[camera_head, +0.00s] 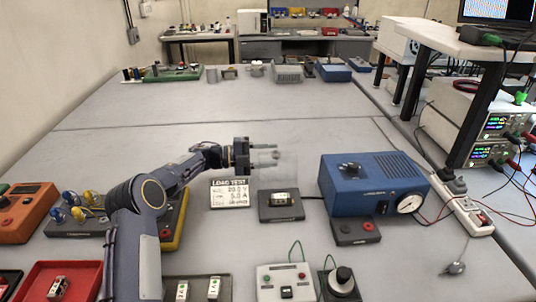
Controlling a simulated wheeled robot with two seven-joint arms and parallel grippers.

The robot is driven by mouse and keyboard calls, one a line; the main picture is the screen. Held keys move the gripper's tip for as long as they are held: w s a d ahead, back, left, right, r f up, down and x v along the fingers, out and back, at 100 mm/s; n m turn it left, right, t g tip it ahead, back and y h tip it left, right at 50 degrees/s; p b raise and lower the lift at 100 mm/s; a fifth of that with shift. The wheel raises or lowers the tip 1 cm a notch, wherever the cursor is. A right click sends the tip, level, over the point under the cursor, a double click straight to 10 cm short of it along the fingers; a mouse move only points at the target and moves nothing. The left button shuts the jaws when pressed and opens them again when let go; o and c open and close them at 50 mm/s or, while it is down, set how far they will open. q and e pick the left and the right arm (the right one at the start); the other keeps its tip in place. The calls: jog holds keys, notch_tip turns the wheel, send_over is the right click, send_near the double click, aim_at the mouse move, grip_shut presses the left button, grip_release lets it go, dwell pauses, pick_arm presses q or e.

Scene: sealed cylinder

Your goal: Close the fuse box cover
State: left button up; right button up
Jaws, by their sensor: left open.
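The fuse box is a dark grey base (266,213) with a small light-coloured fuse in its middle, near the centre of the table. A faint, see-through panel (287,172) shows above and behind the base; it looks like the clear cover standing raised, but its edges are hard to make out. My left gripper (270,156) is open, its fingers pointing right, above the back of the base and beside or overlapping the clear panel. I cannot tell whether it touches the panel. My right gripper is not in view.
A blue box with a gauge (373,184) stands right of the fuse box. A white load test sign (229,193) stands to its left. A grey-white switch panel (284,282) is in front. A power strip (468,212) lies at the right. The table behind is mostly clear.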

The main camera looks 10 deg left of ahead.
aim_at(270, 156)
pick_arm(q)
grip_shut()
jog(key=shift+s+b, duration=0.1)
jog(key=shift+b, duration=0.35)
jog(key=m+b, duration=0.1)
jog(key=b, duration=0.1)
jog(key=s+r+m+b, duration=0.1)
jog(key=b, duration=0.1)
jog(key=s+m+b, duration=0.1)
jog(key=m+b, duration=0.1)
jog(key=shift+s+d+r+b, duration=0.25)
jog(key=shift+d+r+b, duration=0.05)
jog(key=shift+d+r, duration=0.1)
jog(key=shift+s+d+r+b, duration=0.15)
jog(key=shift+s+r+b, duration=0.25)
jog(key=shift+s+b, duration=0.1)
jog(key=shift+s+d+r, duration=0.2)
jog(key=shift+s+r, duration=0.2)
jog(key=shift+s, duration=0.25)
